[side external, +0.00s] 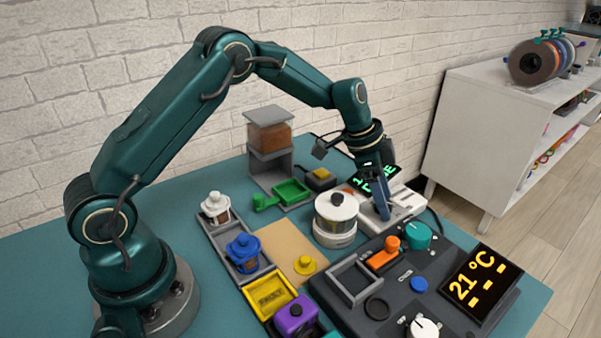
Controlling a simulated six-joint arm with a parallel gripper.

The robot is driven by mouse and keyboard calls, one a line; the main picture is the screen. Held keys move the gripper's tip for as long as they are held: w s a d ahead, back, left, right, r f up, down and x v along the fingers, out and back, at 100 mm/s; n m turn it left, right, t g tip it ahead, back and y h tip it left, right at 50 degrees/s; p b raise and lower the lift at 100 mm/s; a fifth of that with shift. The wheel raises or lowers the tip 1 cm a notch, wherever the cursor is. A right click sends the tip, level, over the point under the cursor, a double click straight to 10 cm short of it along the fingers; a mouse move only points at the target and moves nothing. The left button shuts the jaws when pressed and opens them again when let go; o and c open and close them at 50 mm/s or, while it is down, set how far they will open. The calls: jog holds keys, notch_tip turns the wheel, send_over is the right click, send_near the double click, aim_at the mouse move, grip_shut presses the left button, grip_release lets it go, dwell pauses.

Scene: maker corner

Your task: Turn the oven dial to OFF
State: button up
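A dark control panel (405,268) on the table carries a display (476,290) reading 21 °C in yellow. A teal knob (417,236) sits near its back edge, and a white dial (423,327) with a dark mark is near its front, partly cut off by the picture edge. The labels beside them are too small to read, so I cannot tell which is the oven dial or its setting. My gripper (382,207) points down just behind the panel, above a white device, apart from both knobs. Its fingers are seen edge-on, and I see nothing clearly held.
A white lidded jar (335,222) stands left of my gripper. The panel also has an orange lever (384,254), a blue button (419,284) and an empty grey frame (354,281). Left are blue-lidded jar (243,252), yellow tray (269,293) and green scoop (265,202).

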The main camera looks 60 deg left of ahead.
grip_shut()
jog(key=n+y, duration=0.1)
jog(key=n, duration=0.1)
jog(key=n+t, duration=0.1)
jog(key=n, duration=0.1)
jog(key=shift+d+n+y, duration=0.15)
jog(key=shift+n+y, duration=0.25)
jog(key=n+y, duration=0.1)
jog(key=n, duration=0.1)
jog(key=n+y, duration=0.1)
jog(key=n, duration=0.2)
jog(key=shift+d, duration=0.1)
jog(key=n+y, duration=0.1)
jog(key=n, duration=0.2)
jog(key=n+y, duration=0.1)
jog(key=n, duration=0.1)
jog(key=shift+w+n+g, duration=0.1)
jog(key=shift+n+g, duration=0.3)
jog(key=shift+n+g+y, duration=0.5)
jog(key=shift+n, duration=2)
